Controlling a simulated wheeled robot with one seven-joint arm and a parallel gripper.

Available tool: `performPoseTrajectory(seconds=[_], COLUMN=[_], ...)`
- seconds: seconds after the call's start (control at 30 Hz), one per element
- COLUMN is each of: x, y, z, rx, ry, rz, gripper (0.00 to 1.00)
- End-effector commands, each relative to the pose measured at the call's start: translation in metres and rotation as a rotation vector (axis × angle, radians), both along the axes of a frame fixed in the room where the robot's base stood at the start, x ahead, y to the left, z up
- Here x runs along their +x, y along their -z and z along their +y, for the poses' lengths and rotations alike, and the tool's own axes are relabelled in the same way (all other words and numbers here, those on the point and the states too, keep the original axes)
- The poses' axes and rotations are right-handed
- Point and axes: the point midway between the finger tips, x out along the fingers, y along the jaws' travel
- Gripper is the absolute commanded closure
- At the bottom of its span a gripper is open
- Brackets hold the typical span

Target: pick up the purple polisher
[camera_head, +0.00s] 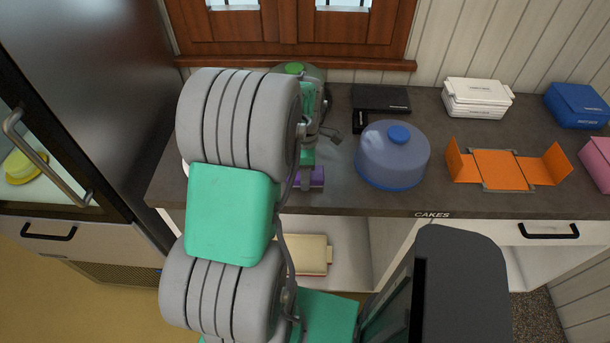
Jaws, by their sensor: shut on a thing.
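The purple polisher (317,178) shows in the head view near the front edge of the dark counter. It is a small purple block, and its left part is hidden behind my arm. My gripper (307,180) is at the polisher, with a grey finger against its near side. The gripper is shut on it. Most of the gripper is hidden by my arm links, and I cannot tell whether the polisher touches the counter.
A blue domed lid (392,158) stands close to the right on the counter (440,202). An open orange box (500,168), white boxes (477,97), a blue box (577,104) and a black box (380,98) are beyond. A cabinet (80,90) stands at left.

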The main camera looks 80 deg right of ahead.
Motion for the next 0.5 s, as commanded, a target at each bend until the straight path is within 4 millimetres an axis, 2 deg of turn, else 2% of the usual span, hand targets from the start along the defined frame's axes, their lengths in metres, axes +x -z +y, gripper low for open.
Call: performPoseTrajectory(seconds=[0.27,0.43,0.5], x=[0.0,0.0,0.001], y=[-0.007,-0.033,-0.048], z=[-0.001,-0.001,0.014], rx=[-0.002,-0.006,-0.008], ry=[0.0,0.0,0.0], rz=[-0.001,-0.001,-0.001], gripper=[0.9,0.9,0.9])
